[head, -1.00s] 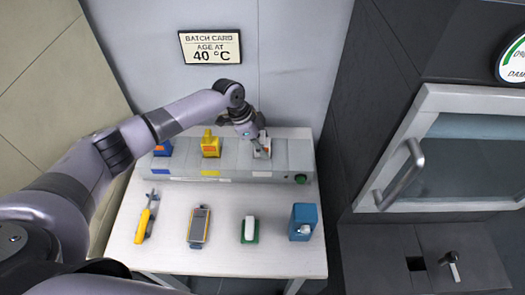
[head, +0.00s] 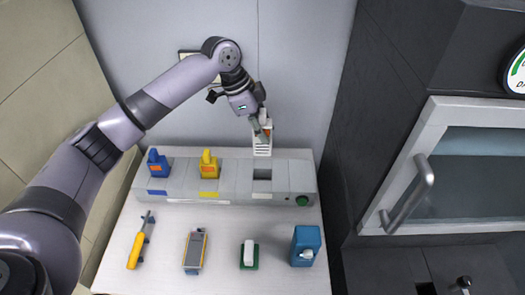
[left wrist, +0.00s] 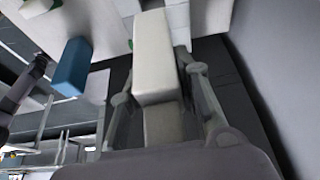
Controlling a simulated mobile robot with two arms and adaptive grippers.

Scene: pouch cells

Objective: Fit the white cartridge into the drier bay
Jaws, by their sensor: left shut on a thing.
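My left gripper (head: 260,124) is shut on the white cartridge (head: 262,148), which has an orange patch and a slotted lower part. The cartridge hangs upright above the grey rack (head: 228,178), over its empty right slot (head: 262,174). In the left wrist view the white cartridge (left wrist: 153,60) sits between the two fingers. A dark square opening (head: 426,288) in the bench at the lower right is mostly cut off by the frame edge; I cannot tell whether it is the drier bay. My right gripper is not in view.
A blue cartridge (head: 157,163) and a yellow one (head: 208,164) stand in the rack. On the white table (head: 215,222) lie a yellow-handled tool (head: 135,250), a meter (head: 195,251), a green-and-white item (head: 249,254) and a blue box (head: 305,244). A handled glass door (head: 425,175) stands right.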

